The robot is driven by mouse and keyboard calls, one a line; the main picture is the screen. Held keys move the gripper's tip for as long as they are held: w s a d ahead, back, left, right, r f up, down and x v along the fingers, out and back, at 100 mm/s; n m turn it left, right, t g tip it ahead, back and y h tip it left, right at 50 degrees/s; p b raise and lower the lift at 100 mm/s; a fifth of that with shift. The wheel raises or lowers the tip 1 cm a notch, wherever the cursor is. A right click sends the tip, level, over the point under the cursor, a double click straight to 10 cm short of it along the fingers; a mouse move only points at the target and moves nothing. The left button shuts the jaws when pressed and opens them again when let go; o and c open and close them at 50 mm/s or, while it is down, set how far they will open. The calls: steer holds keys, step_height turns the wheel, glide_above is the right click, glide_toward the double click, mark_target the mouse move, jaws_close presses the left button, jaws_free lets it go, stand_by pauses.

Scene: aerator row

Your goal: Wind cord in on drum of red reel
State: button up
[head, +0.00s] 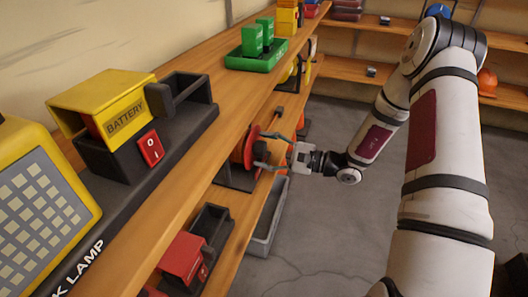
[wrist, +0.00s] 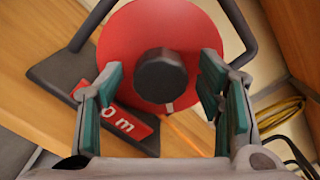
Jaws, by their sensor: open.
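The red reel (head: 250,148) stands on a lower wooden shelf in the head view, with a dark base and frame. In the wrist view the red reel (wrist: 195,25) faces me, with a round black knob or hub (wrist: 160,76) in front of its red disc. My gripper (head: 290,156) is at the reel's right side in the head view. In the wrist view my gripper (wrist: 162,100) is open, its green-padded fingers on either side of the black knob, with visible gaps. A short orange cord end (wrist: 190,135) shows below the disc. The drum behind the disc is hidden.
A red label (wrist: 130,125) marks the reel's base. A yellow coil (wrist: 280,112) and dark cable lie at the right in the wrist view. The upper shelf holds a yellow battery box (head: 105,105) and a green tray (head: 255,62). A grey bin (head: 268,225) stands below. The floor (head: 330,230) is clear.

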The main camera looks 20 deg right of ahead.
steer(key=shift+w+a, duration=0.15)
steer(key=shift+a, duration=0.1)
steer(key=c, duration=1.2)
steer(key=shift+o, duration=0.3)
steer(key=shift+m+p, duration=0.3)
steer(key=shift+p, duration=0.05)
